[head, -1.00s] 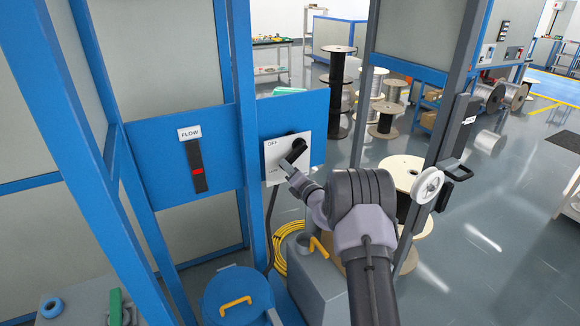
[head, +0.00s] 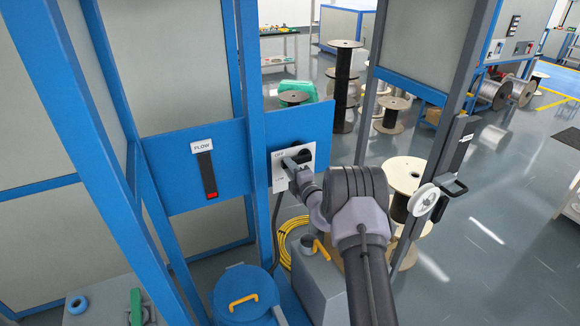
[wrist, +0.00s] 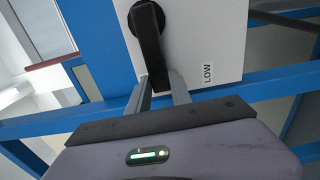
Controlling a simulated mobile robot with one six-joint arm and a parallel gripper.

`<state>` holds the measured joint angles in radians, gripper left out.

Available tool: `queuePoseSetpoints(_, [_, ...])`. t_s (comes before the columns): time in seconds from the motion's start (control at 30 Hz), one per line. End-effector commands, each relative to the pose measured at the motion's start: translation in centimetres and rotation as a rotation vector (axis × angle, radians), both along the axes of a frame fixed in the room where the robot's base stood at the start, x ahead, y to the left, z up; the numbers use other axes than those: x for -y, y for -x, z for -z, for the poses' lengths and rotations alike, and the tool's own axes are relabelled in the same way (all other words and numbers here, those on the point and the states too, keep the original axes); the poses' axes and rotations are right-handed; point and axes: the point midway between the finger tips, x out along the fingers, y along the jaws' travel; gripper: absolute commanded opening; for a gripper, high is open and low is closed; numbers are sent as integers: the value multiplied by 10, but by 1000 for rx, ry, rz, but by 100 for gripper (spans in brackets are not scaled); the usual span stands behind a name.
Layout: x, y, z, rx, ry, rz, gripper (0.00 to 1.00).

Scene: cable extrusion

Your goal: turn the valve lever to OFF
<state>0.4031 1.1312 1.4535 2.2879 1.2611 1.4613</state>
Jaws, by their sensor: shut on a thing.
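The black valve lever (head: 306,155) sits on a white plate (head: 281,182) fixed to a blue panel. In the head view it points left and slightly down from its pivot, below the OFF label at the plate's top. My gripper (head: 290,163) is shut on its free end. My gripper partly hides the lever's tip.
Blue frame posts (head: 250,80) stand left of the plate. A blue lidded drum (head: 243,290) and a grey box (head: 320,285) stand below, near my arm. A yellow hose coil (head: 290,240) lies on the floor. Cable spools (head: 405,175) stand to the right.

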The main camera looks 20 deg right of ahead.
Motion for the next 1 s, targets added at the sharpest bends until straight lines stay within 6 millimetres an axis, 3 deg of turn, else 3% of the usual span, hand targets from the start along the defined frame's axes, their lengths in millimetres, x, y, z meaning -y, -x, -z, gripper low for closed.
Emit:
queuePoseSetpoints(0.57, [0, 0, -3, 0, -35, 1, 0])
queuePoseSetpoints(0.6, [0, 0, -3, 0, -35, 1, 29])
queuePoseSetpoints(0.7, [0, 0, -3, 0, -34, 1, 47])
queuePoseSetpoints(1.0, [0, 1, -3, -1, -33, 1, 47])
